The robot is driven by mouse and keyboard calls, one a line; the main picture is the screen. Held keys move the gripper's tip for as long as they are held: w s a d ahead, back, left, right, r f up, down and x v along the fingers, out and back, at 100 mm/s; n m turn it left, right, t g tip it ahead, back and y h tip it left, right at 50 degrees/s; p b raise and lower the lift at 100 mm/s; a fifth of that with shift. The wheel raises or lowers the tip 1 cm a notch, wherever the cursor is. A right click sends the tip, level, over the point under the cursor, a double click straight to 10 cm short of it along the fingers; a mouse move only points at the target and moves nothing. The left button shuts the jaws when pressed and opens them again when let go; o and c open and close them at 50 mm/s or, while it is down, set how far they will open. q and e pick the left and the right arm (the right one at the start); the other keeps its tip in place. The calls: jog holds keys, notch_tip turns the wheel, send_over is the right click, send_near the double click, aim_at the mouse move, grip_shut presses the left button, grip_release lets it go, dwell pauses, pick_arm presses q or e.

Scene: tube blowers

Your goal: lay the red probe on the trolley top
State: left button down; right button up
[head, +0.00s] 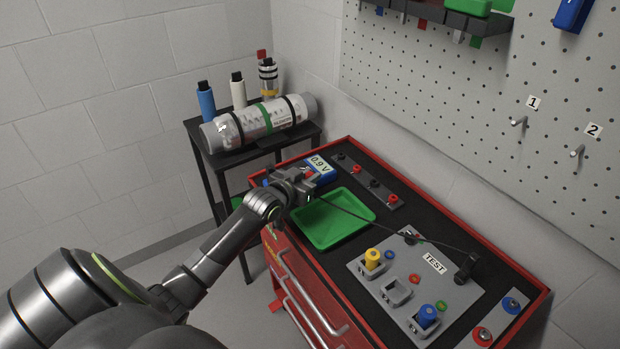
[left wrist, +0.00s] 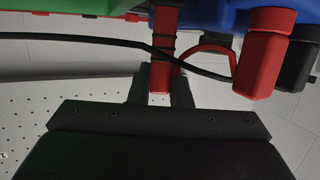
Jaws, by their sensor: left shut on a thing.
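My left gripper (head: 303,190) is over the left part of the trolley top (head: 440,215), between the blue meter and the green tray. In the left wrist view its fingers (left wrist: 160,88) are shut on the red probe (left wrist: 162,48), a slim red stick with dark bands. A red lead curves off beside it. The probe is hidden by the gripper in the head view. The trolley top is a black surface with a red rim. My right gripper is not in view.
The blue meter (head: 321,168) reads 0.9 V. The green tray (head: 350,207) looks empty. A black cable (head: 370,221) runs over it toward the grey TEST board (head: 375,288) with coloured parts. A dark strip with red and black sockets (head: 376,184) lies behind. Bare surface shows around the cable.

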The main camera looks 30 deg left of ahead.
pick_arm(q)
jog(key=shift+f, duration=0.25)
jog(key=shift+f, duration=0.15)
jog(key=c, duration=1.3)
grip_release()
jog(key=shift+c, duration=0.2)
jog(key=shift+r, duration=0.25)
jog(key=v, duration=1.2)
jog(key=shift+f, duration=0.1)
